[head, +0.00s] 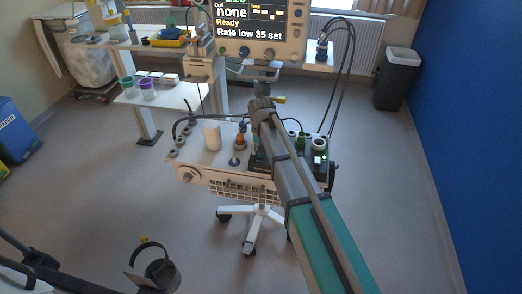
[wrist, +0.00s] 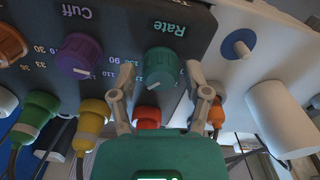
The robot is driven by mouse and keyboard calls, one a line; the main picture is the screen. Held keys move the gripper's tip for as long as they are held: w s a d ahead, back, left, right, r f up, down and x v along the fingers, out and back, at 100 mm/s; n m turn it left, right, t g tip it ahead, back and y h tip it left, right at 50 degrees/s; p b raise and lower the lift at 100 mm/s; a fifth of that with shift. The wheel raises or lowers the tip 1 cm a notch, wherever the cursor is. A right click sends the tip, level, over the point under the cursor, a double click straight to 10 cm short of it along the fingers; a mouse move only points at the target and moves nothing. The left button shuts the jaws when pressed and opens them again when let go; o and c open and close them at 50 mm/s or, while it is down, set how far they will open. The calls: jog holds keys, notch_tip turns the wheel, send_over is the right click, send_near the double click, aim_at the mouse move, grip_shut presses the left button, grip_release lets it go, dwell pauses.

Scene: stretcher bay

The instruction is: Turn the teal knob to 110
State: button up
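The teal knob (wrist: 160,64) is below the word Rate on a dark panel in the wrist view. A pale mark shows near its lower edge; the number it points at cannot be read. My gripper (wrist: 160,70) is open, with one finger on each side of the knob. Small gaps seem to separate the fingers from it, but contact cannot be ruled out. In the head view my gripper (head: 264,99) is below the monitor (head: 258,30), which reads "Ready" and "Rate low 35 set". I cannot pick out the teal knob there.
A purple knob (wrist: 78,55) labelled Cuff and an orange knob (wrist: 10,46) lie left of the teal one. Green (wrist: 37,115), yellow (wrist: 92,117) and red plugs sit close below. A white cylinder (wrist: 282,118) stands at right.

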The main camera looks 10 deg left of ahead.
jog(key=shift+o, duration=0.3)
jog(key=shift+n, duration=0.4)
jog(key=n, duration=1)
jog(key=shift+n, duration=0.4)
jog(key=n, duration=0.5)
jog(key=shift+n, duration=0.4)
jog(key=n, duration=0.6)
jog(key=shift+n, duration=0.3)
notch_tip(320, 180, up, 14)
jog(key=p, duration=1.4)
jog(key=s+d+f+m+b, duration=0.1)
jog(key=s+d+m, duration=0.3)
jog(key=d+m, duration=0.3)
jog(key=s+d+f+m+b, duration=0.1)
jog(key=s+d+m, duration=0.3)
jog(key=d+m, duration=0.3)
jog(key=s+d+f+m+b, duration=0.1)
jog(key=s+d+m, duration=0.3)
jog(key=d+m, duration=0.3)
jog(key=d, duration=0.4)
jog(key=shift+s+d+f+b, duration=0.25)
jog(key=shift+d+f+b, duration=0.05)
jog(key=shift+f+b, duration=0.1)
